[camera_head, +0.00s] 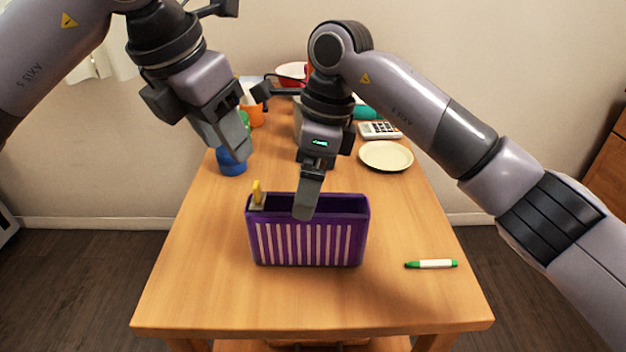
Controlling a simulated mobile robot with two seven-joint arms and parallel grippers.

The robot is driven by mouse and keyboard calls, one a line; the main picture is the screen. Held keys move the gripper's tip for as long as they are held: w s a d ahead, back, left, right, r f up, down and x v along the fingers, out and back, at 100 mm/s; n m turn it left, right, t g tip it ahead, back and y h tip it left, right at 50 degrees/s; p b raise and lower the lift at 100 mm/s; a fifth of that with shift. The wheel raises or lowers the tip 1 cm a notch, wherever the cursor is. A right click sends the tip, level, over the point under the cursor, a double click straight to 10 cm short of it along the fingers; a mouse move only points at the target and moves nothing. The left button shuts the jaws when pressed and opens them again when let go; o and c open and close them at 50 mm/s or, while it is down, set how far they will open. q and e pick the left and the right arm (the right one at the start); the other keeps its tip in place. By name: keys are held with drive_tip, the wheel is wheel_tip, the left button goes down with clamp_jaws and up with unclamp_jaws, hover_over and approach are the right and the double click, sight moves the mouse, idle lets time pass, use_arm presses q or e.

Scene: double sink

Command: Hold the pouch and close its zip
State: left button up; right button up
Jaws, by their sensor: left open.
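A purple pouch (308,244) with white stripes stands upright in the middle of the wooden table, its top open. A yellow zip pull (257,192) sticks up at the left end of its top edge. My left gripper (238,150) is open and empty, above and to the left of the pouch, well clear of the zip pull. My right gripper (306,212) points down at the middle of the pouch's opening, its finger overlapping the front rim. Only one of its fingers shows clearly, so I cannot tell whether it grips the pouch wall.
A green and white marker (431,264) lies right of the pouch on the table (200,290). Behind are a cream plate (386,156), a calculator (379,130), a blue object (231,162) and an orange cup (256,115). The table's front is clear.

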sight(313, 218)
drive_tip(key=shift+s+d+f+h, duration=0.15)
drive_tip(key=shift+f+h, duration=0.25)
drive_tip(key=shift+f, duration=0.75)
drive_tip(key=shift+s+d+f+h, duration=0.15)
drive_tip(key=shift+f+h, duration=0.25)
drive_tip(key=shift+f, duration=0.75)
drive_tip(key=shift+s+d+f+h, duration=0.15)
drive_tip(key=shift+f+h, duration=0.25)
drive_tip(key=shift+f, duration=0.75)
drive_tip(key=shift+a, duration=0.1)
drive_tip(key=c, duration=1.1)
